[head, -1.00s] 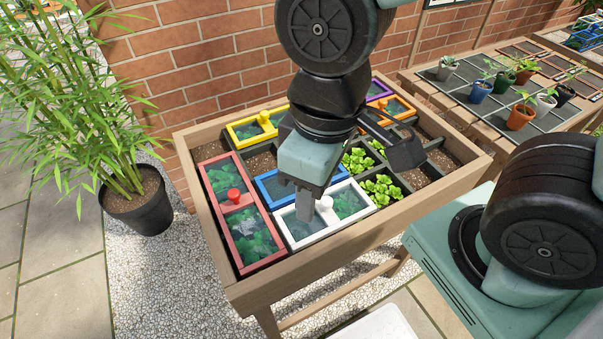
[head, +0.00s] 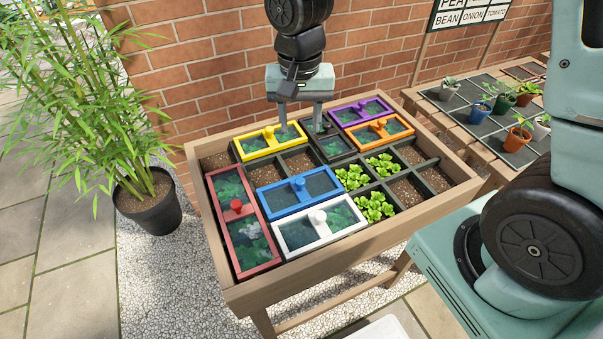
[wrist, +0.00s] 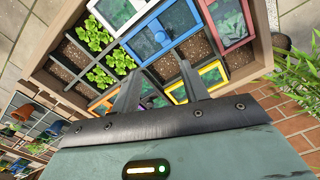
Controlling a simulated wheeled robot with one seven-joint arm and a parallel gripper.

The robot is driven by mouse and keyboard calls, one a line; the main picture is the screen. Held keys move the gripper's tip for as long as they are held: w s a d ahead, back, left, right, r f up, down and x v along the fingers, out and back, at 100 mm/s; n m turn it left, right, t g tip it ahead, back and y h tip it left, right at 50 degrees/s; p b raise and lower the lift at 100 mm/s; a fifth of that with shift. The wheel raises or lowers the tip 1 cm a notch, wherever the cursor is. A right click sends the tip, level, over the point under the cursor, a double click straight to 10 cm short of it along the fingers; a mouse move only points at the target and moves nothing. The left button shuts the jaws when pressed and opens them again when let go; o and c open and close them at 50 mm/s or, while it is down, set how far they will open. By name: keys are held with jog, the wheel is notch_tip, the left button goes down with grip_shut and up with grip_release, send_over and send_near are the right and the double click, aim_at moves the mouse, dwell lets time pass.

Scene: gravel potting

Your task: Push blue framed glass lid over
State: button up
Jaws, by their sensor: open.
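The blue framed glass lid (head: 285,209) lies in the wooden planter, just behind the white framed lid and right of the long red framed lid; its blue knob stands near its middle. In the wrist view the blue lid (wrist: 163,46) shows beyond my fingertips. My gripper (head: 301,126) is open and points down at the back of the planter, near the yellow and black framed lids. Its fingers are apart and hold nothing. In the wrist view my gripper (wrist: 161,84) also shows a clear gap, short of the blue lid and not visibly touching it.
The white lid (head: 290,240), red lid (head: 260,256), yellow lid (head: 255,145), black lid (head: 336,148), purple lid (head: 362,111) and orange lid (head: 379,131) lie around. Open soil cells and green seedlings (head: 375,207) sit right of the blue lid. A brick wall (head: 190,75) stands behind.

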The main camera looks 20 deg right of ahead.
aim_at(300, 180)
notch_tip(300, 180, down, 17)
jog(key=shift+r, duration=0.2)
dwell(0.3)
grip_shut()
jog(key=shift+p, duration=0.3)
